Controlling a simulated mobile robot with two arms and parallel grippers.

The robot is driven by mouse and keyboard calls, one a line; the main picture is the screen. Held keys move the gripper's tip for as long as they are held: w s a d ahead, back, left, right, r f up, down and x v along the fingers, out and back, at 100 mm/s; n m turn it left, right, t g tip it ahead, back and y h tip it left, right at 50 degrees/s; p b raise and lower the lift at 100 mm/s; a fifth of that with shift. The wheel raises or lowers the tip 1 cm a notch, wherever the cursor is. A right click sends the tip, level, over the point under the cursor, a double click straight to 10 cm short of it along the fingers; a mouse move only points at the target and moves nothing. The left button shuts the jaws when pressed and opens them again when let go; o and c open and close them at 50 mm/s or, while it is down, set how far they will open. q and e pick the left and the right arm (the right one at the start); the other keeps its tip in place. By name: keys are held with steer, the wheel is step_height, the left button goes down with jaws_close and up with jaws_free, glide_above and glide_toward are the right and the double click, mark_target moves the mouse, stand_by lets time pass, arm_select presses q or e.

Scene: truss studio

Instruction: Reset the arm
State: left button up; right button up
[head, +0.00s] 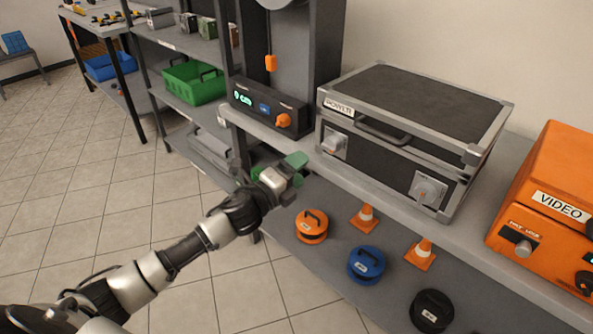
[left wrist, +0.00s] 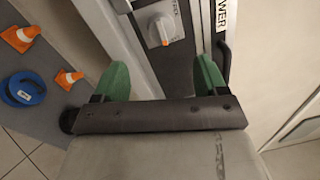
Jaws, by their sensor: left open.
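My left arm reaches in from the lower left in the head view. Its gripper (head: 277,166) has green fingers and is near the front edge of the grey shelf, left of and below the black and grey case (head: 387,159). In the left wrist view the two green fingers of the gripper (left wrist: 158,80) stand well apart with nothing between them. Beyond them is the case front with a grey knob (left wrist: 158,32). My right gripper is in neither view.
The upper shelf also holds a dark box with a green display (head: 268,107) and an orange VIDEO case (head: 550,205). The lower shelf holds an orange weight (head: 312,227), a blue weight (head: 366,264), a black weight (head: 432,311) and orange cones (head: 420,254). The tiled floor at left is clear.

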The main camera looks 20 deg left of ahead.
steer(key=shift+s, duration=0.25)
